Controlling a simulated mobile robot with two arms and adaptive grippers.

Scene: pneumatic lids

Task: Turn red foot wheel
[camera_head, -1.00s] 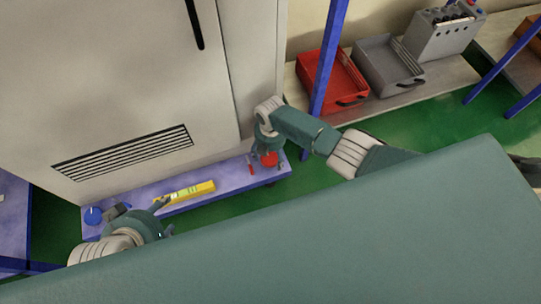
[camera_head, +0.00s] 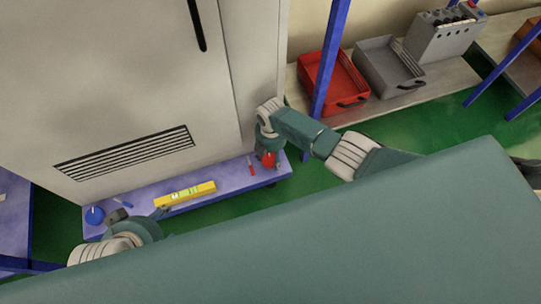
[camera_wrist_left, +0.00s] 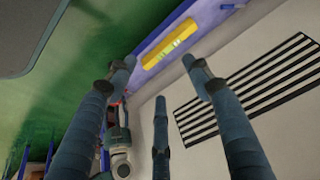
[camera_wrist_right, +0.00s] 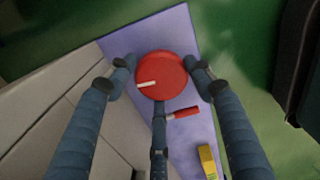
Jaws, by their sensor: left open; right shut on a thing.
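The red foot wheel (camera_wrist_right: 160,72) is a round red disc with a white mark on the purple base ledge (camera_wrist_right: 112,42). In the head view the red wheel (camera_head: 269,160) shows at the right end of the ledge, partly hidden by my right gripper (camera_head: 267,150). In the right wrist view my right gripper (camera_wrist_right: 160,75) has its fingers around the wheel's rim and is shut on it. My left gripper (camera_head: 163,222) is at the left front of the ledge. In the left wrist view it is open (camera_wrist_left: 158,68), with nothing between its fingers.
A yellow level (camera_head: 186,193) lies on the ledge between my grippers. A red-handled tool (camera_head: 251,166) lies beside the wheel. A blue wheel (camera_head: 95,216) is at the ledge's left end. The cabinet (camera_head: 100,90) rises behind. Red (camera_head: 333,80) and grey (camera_head: 388,66) bins stand right.

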